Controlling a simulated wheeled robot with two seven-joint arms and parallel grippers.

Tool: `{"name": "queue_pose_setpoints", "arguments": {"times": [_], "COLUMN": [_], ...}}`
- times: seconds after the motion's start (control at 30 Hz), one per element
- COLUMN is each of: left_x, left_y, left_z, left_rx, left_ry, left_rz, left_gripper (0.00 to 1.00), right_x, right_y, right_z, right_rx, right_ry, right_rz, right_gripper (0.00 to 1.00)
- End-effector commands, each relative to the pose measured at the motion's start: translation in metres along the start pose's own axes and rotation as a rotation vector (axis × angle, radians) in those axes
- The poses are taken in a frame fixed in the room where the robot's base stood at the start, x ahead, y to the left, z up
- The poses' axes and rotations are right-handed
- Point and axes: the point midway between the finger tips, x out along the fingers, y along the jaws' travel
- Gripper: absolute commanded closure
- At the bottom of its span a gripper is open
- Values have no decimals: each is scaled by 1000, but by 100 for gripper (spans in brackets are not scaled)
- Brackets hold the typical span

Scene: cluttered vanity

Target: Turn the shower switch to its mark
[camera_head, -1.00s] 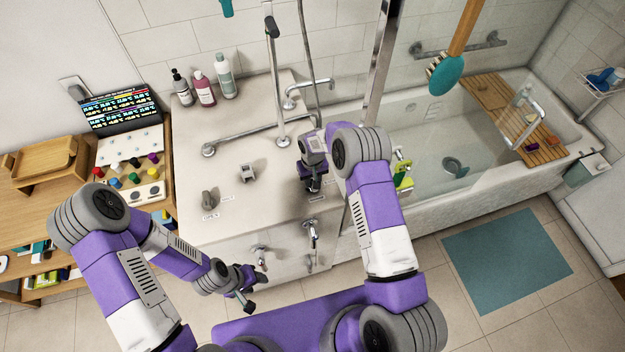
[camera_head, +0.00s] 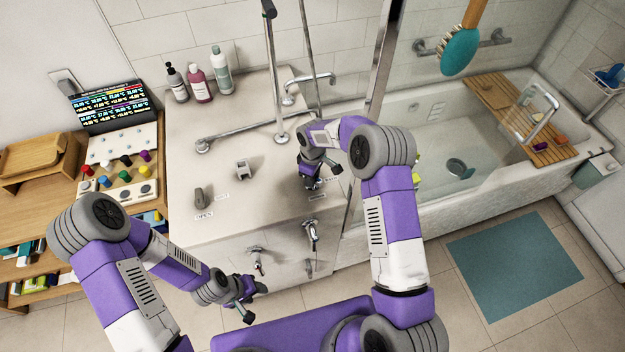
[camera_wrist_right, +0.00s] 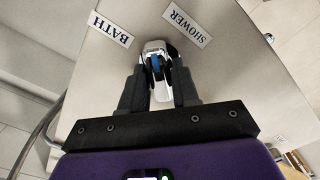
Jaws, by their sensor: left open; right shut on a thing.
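The shower switch (camera_wrist_right: 157,58) is a white knob with a black and blue part. In the right wrist view it stands between the fingers of my right gripper (camera_wrist_right: 159,88), which is shut on it. A BATH label (camera_wrist_right: 110,29) lies to its upper left and a SHOWER label (camera_wrist_right: 187,27) to its upper right. The knob points up the picture, between the two labels. In the head view my right gripper (camera_head: 309,183) is down at the right end of the counter and hides most of the switch. My left gripper (camera_head: 244,292) is open and empty, low in front of the counter.
The pale counter (camera_head: 225,235) carries a grey knob (camera_head: 199,198), another knob (camera_head: 243,169) and several bottles at the back.

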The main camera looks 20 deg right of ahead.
Motion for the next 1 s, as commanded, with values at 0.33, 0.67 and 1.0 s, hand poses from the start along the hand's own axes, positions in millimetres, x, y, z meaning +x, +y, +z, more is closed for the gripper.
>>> {"name": "queue_pose_setpoints", "arguments": {"times": [0.33, 0.67, 1.0], "left_x": [15, 21, 23], "left_y": [-6, -8, -8], "left_z": [-1, -1, -1], "left_rx": [0, 0, 0], "left_ry": [0, 0, 0], "left_rz": [0, 0, 0], "left_gripper": [52, 52, 52], "right_x": [1, 0, -1], "right_y": [0, 1, 0], "right_z": [0, 0, 0], "right_rx": [-326, -590, -737], "right_ry": [1, 1, 0], "right_rz": [0, 1, 1], "right_gripper": [100, 100, 100]}}
